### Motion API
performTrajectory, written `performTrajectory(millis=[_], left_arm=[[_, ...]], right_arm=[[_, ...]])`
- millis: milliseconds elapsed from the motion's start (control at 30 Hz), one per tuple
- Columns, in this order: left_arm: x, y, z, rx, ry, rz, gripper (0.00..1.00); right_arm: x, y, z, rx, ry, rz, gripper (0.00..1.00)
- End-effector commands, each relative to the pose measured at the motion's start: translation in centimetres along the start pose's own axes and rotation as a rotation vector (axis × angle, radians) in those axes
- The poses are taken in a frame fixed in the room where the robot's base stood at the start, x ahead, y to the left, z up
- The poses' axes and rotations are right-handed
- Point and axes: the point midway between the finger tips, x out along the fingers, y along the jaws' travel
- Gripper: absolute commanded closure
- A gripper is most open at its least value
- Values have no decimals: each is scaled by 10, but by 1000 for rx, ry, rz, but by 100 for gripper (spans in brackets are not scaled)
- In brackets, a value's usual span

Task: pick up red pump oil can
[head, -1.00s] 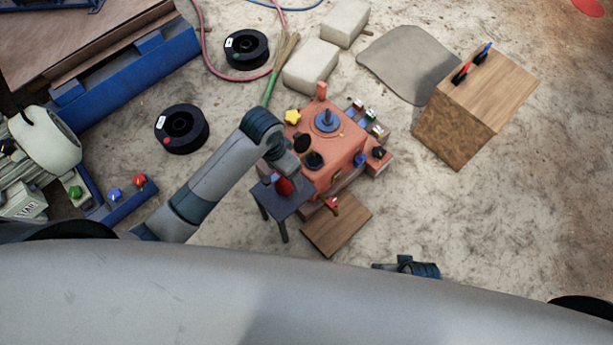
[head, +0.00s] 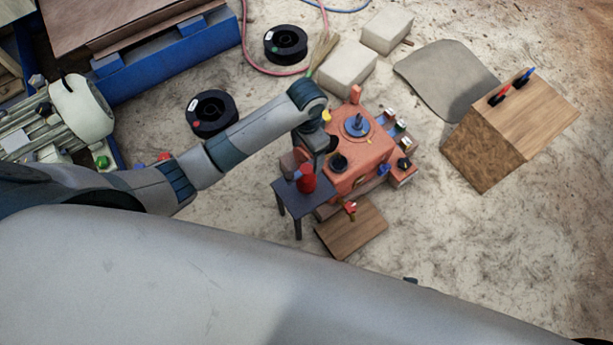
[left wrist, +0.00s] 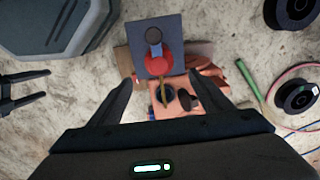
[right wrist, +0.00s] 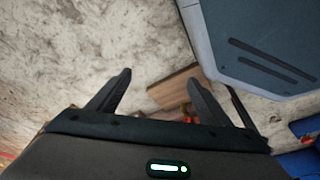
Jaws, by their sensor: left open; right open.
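The red pump oil can (head: 307,181) stands on a small dark table (head: 287,203) beside the orange machine. In the left wrist view the can (left wrist: 157,63) shows from above, with a dark round part at its far side and a thin spout pointing between my fingers. My left gripper (left wrist: 173,80) is open and empty, with the can beyond its fingertips; in the head view it hangs just above and behind the can. My right gripper (right wrist: 158,78) is open and empty, away from the can. In the head view only a dark sliver of it shows.
The orange machine (head: 371,149) with knobs stands right behind the table. A wooden board (head: 353,232) lies in front of it. Black spools (head: 212,112), pale blocks (head: 346,68) and a large wooden block (head: 535,115) lie around.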

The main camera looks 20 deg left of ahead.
Motion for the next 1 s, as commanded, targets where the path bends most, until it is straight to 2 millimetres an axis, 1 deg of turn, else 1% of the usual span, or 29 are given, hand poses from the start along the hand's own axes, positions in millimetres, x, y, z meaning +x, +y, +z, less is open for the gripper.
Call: performTrajectory(millis=[33,167,400,500,600,733,1000], left_arm=[[8,0,1,0,-3,1,28],[30,1,1,-1,-3,2,28],[74,1,1,-1,-3,1,28],[90,1,1,0,-3,1,28],[101,1,1,0,-1,1,28],[108,1,0,1,-1,1,28],[108,1,0,1,0,0,28]], right_arm=[[-1,0,-1,0,1,0,28],[-6,-1,-5,-1,4,0,28],[-24,-1,-13,0,8,1,28],[-30,-1,-16,0,8,2,28],[-36,-1,-18,-1,9,2,28],[-40,-1,-20,-1,9,2,28],[-40,-2,-20,-1,8,2,28]])
